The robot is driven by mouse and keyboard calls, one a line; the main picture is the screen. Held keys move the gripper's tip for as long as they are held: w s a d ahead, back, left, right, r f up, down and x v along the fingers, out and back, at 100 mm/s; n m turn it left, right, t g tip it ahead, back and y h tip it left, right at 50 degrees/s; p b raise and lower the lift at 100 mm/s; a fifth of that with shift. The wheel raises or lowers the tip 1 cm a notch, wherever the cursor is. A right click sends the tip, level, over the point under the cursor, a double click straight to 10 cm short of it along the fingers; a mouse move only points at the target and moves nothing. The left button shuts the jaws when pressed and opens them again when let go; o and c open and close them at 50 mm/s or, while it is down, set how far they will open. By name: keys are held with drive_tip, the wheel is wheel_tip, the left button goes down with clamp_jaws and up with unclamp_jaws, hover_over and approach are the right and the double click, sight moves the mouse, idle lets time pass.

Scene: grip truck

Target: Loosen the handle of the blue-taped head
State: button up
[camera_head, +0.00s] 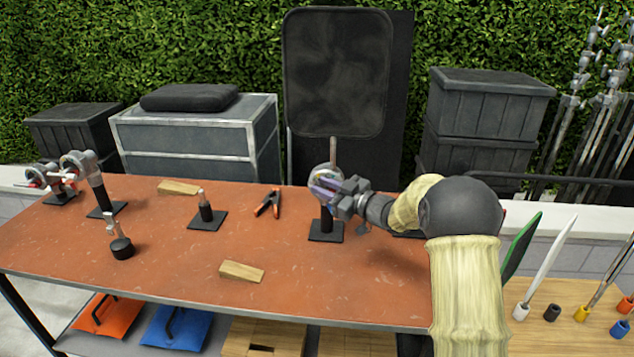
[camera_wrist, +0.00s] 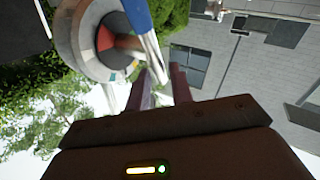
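The blue-taped head (camera_head: 321,180) is a round metal grip head on a black stand at the middle right of the orange-red table (camera_head: 160,250). A rod from it carries an upright black flag (camera_head: 336,72). My gripper (camera_head: 338,193) is at the head's right side and hides part of it. In the wrist view the head's round disc (camera_wrist: 82,38) fills the upper left. Its silver handle (camera_wrist: 150,50), with blue at its upper end, runs down between my fingertips (camera_wrist: 160,76). The fingers stand apart around the handle; whether both touch it is unclear.
Other heads (camera_head: 82,168) stand on the table's left. An orange-tipped clamp (camera_head: 268,203), a small black stand (camera_head: 206,214) and wooden wedges (camera_head: 242,271) lie between. Black cases (camera_head: 485,115) are behind. A lower shelf holds orange and blue pieces. The table's front right is mostly clear.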

drive_tip(key=shift+x, duration=1.3)
clamp_jaws()
